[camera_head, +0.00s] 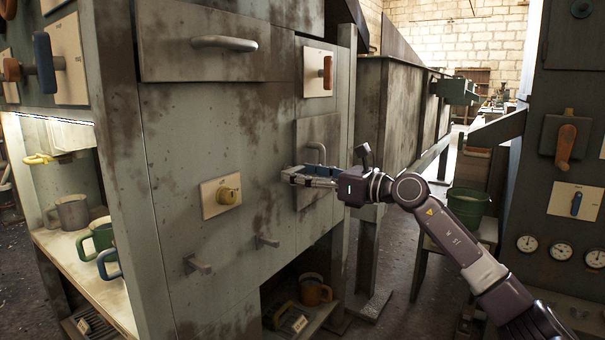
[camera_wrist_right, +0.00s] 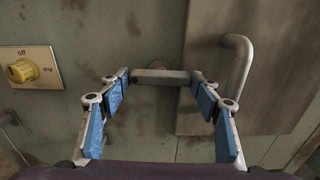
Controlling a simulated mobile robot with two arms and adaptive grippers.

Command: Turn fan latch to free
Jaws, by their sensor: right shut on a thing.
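My right gripper (camera_head: 291,175) reaches in from the right to the front of the grey cabinet (camera_head: 245,130). In the right wrist view its two blue-padded fingers (camera_wrist_right: 160,82) are shut on the two ends of a short grey bar, which I take to be the fan latch (camera_wrist_right: 160,76). The bar lies about level across the picture, close to the panel. No label for it is readable. My left gripper is not in view.
A curved door handle (camera_wrist_right: 238,68) stands just right of the fingers. A yellow knob (camera_head: 228,196) on a cream plate is to the left. Two small grey handles (camera_head: 267,242) (camera_head: 199,264) stick out below. Mugs (camera_head: 315,290) stand on low shelves.

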